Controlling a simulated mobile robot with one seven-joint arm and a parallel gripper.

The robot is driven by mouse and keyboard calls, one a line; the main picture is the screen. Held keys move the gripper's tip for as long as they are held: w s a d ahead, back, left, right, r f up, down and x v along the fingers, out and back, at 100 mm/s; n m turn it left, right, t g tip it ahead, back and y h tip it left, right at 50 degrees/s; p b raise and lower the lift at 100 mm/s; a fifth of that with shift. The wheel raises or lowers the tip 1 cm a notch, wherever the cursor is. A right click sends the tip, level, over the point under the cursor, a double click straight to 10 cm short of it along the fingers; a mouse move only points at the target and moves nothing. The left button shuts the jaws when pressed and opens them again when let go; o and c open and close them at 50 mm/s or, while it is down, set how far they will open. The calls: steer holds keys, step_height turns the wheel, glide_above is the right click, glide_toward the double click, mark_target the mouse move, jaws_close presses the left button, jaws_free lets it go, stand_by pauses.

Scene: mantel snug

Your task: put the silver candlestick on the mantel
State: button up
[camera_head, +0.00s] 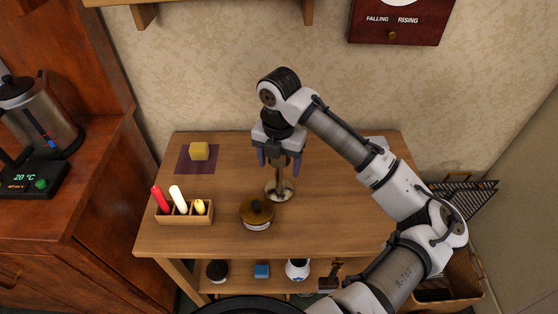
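The silver candlestick (280,190) stands upright on the wooden table, its round base and lower stem showing. Its top is hidden behind my gripper. My gripper (279,162) points down over it, with its two fingers apart, one on each side of the stem. I see a gap between fingers and stem, so it looks open and not holding. A wooden shelf on brackets (220,5), which may be the mantel, runs along the wall at the top of the view; its upper side is mostly out of frame.
A lidded jar (257,212) stands close in front of the candlestick. A wall instrument (400,30) hangs at upper right.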

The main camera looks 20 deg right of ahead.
steer(key=shift+r, duration=0.1)
step_height(320, 180, up, 12)
stand_by(0.6)
steer(key=shift+r, duration=0.1)
